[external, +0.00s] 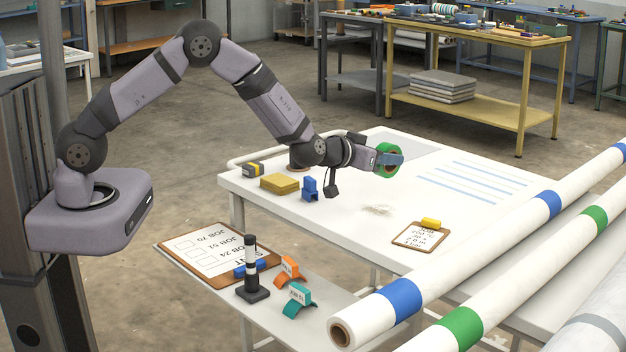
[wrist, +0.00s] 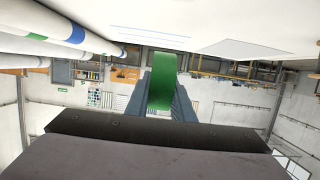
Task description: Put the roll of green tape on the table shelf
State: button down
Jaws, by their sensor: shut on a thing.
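The roll of green tape (external: 384,148) is in my gripper (external: 393,160), held above the back part of the white table (external: 345,232). In the wrist view the green tape (wrist: 162,75) sits between the two blue-grey fingers of my gripper (wrist: 161,92), which are closed on its sides. A lower white shelf (external: 331,300) juts out at the table's front left side.
Yellow (external: 279,184) and blue (external: 310,190) blocks stand on the tabletop's left. A small clipboard (external: 420,237) lies near its front. Long white rolls with blue (external: 398,298) and green (external: 460,326) bands fill the right. The tabletop's middle is mostly clear.

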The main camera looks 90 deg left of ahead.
jog(key=d+f+b, duration=0.1)
jog(key=d, duration=0.2)
jog(key=d+f+b, duration=0.2)
jog(key=d, duration=0.2)
jog(key=d+f+b, duration=0.1)
jog(key=d, duration=0.3)
jog(key=shift+w+d+f, duration=0.15)
jog(key=shift+w+d, duration=0.1)
jog(key=shift+w, duration=0.05)
jog(key=d+f+b, duration=0.1)
jog(key=d, duration=0.1)
jog(key=s+d+b, duration=0.1)
jog(key=d, duration=0.1)
jog(key=d+f+b, duration=0.1)
jog(key=d, duration=0.2)
jog(key=shift+s+f+b, duration=0.3)
jog(key=shift+s+f, duration=0.05)
jog(key=s+d+f+b, duration=0.4)
jog(key=s+d, duration=0.3)
jog(key=d, duration=0.4)
jog(key=shift+s+d+f+b, duration=0.35)
jog(key=shift+s+b, duration=0.05)
jog(key=shift+b, duration=0.25)
jog(key=shift+f+b, duration=1)
jog(key=shift+f, duration=4)
